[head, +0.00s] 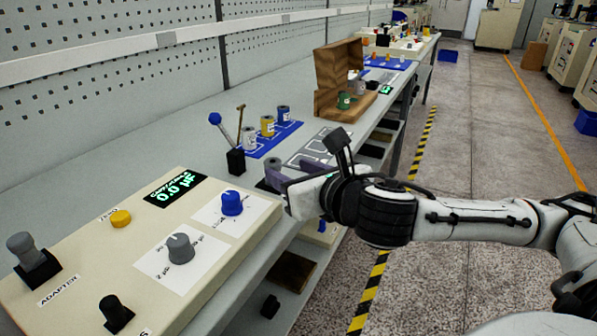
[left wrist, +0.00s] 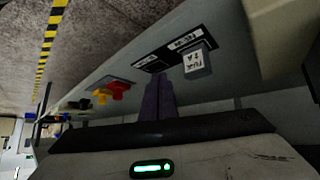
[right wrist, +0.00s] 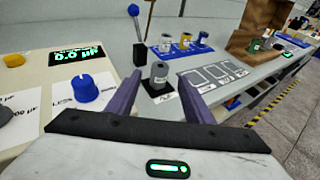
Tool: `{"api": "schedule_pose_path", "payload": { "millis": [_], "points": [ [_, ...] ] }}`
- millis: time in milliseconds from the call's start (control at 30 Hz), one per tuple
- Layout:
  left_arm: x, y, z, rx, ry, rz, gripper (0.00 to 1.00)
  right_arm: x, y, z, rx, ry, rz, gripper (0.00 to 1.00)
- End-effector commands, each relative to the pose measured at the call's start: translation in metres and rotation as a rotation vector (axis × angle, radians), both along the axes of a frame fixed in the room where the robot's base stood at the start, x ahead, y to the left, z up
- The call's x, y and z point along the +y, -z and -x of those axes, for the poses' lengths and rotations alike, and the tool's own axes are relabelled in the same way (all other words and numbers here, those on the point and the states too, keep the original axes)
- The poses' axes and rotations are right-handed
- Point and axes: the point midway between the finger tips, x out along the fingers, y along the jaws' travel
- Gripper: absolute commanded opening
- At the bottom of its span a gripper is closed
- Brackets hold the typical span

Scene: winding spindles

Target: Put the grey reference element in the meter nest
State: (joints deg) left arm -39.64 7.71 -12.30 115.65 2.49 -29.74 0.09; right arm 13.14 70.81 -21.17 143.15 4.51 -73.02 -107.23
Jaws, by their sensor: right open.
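The grey reference element looks to be the grey cylinder (right wrist: 159,75) standing upright on a small black labelled base in the right wrist view. Its dark grey top (head: 272,163) shows in the head view. My right gripper (right wrist: 160,82) is open, its purple fingers either side of the cylinder in the picture; contact is not visible. In the head view the right gripper (head: 284,180) is beside it. The meter (head: 95,240) reads 0.0 µF; I cannot tell which fitting is its nest. My left gripper (left wrist: 159,90) is in the left wrist view, fingers together, with nothing visible between them.
A grey piece in a black block (head: 35,262) stands by the ADAPTER label. A blue-knobbed lever (head: 222,128) rises behind the grey cylinder. A blue mat (head: 287,130) holds grey, yellow and blue spools. A white-outlined board (head: 315,150) and open wooden box (head: 340,75) lie beyond.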

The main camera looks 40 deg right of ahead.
Motion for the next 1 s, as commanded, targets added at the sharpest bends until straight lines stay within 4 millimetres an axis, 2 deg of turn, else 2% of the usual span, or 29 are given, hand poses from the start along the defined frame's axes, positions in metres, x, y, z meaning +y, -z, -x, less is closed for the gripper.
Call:
{"api": "schedule_pose_path", "payload": {
  "millis": [33, 200, 500, 1000],
  "points": [
    [0.000, -0.019, 0.001, 0.002, -0.003, 0.001, 0.00, -0.002, -0.007, 0.000, 0.011, 0.008, -0.003, 0.47],
    [0.003, -0.042, 0.002, -0.001, -0.012, 0.004, 0.00, -0.001, -0.010, 0.006, 0.008, 0.012, -0.004, 0.47],
    [0.015, -0.057, 0.009, 0.018, -0.033, -0.006, 0.00, 0.002, -0.010, 0.020, 0.007, 0.008, -0.003, 0.47],
    [0.018, -0.060, 0.006, 0.012, -0.039, -0.008, 0.00, 0.004, -0.007, 0.024, 0.003, 0.003, -0.003, 0.47]
  ]
}}
